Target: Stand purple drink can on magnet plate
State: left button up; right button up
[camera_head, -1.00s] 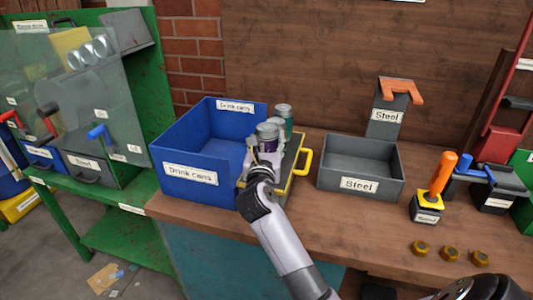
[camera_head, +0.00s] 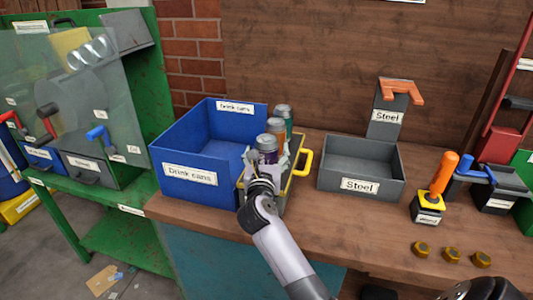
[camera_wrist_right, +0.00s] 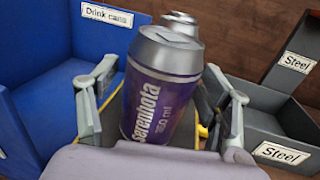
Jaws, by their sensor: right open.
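The purple drink can (camera_head: 267,153) stands roughly upright at the near end of a yellow-edged black tray (camera_head: 299,173) with a yellow handle. I cannot tell whether this tray is the magnet plate. My right gripper (camera_head: 262,172) is at the can, low on its near side. In the right wrist view the purple can (camera_wrist_right: 160,95) fills the middle, its label facing me. The fingers of my right gripper (camera_wrist_right: 163,105) are open, one on each side of it. The can's base is hidden. My left gripper is not in view.
Two more cans (camera_head: 284,112) stand in a row behind the purple one. A blue drink cans bin (camera_head: 190,176) is close on the left. A grey steel bin (camera_head: 360,184) stands on the right. Bare wooden bench (camera_head: 345,225) lies in front.

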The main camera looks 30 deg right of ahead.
jog(key=shift+r, duration=0.15)
jog(key=shift+s+a, duration=0.15)
jog(key=v, duration=1.1)
jog(key=shift+s+a+p, duration=0.2)
jog(key=shift+s+p, duration=0.05)
jog(key=shift+p, duration=0.2)
